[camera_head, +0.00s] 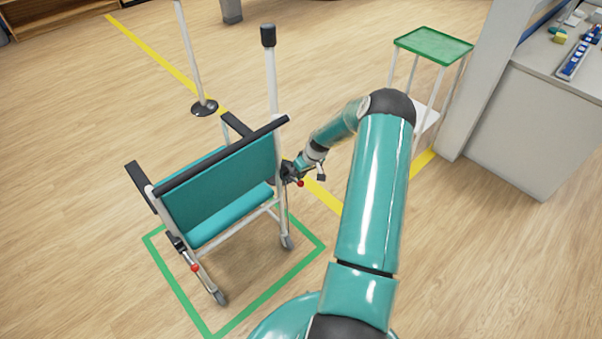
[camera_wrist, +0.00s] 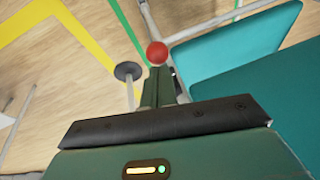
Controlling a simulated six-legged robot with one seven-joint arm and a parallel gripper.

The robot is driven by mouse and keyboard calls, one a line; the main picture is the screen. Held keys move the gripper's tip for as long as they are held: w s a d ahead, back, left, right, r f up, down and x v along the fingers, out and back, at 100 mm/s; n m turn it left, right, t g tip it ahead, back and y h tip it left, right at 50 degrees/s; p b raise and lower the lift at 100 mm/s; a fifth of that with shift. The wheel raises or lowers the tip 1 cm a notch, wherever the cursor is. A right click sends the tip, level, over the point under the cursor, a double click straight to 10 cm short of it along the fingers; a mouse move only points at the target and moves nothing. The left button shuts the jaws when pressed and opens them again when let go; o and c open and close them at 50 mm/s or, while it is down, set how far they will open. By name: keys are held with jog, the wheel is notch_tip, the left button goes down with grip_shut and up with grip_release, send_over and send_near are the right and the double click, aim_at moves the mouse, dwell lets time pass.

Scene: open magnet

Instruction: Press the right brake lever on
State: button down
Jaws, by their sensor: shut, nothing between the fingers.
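A teal wheeled chair (camera_head: 215,185) stands with its back toward my body. Its right brake lever has a red knob (camera_head: 300,183) beside the chair's right side; the left lever's red knob (camera_head: 194,268) is low on the other side. My gripper (camera_head: 291,172) is at the chair's right side, close to the right knob. In the wrist view, the fingers (camera_wrist: 158,86) are together and empty, and a red knob (camera_wrist: 157,53) shows just past their tips. I cannot tell whether they touch it. The lever's shaft is mostly hidden, so its position is unclear.
Green tape (camera_head: 262,292) frames the floor under the chair, and a yellow line (camera_head: 150,47) runs beyond it. A pole on a black base (camera_head: 204,107) stands behind. A green-topped trolley (camera_head: 433,44) and a grey counter (camera_head: 545,125) are at right.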

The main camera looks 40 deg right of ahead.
jog(key=shift+s+f+t, duration=0.75)
jog(key=shift+t, duration=0.35)
jog(key=f, duration=0.1)
jog(key=s+f, duration=0.1)
jog(key=f, duration=0.1)
jog(key=shift+r, duration=0.8)
jog(key=shift+r, duration=0.15)
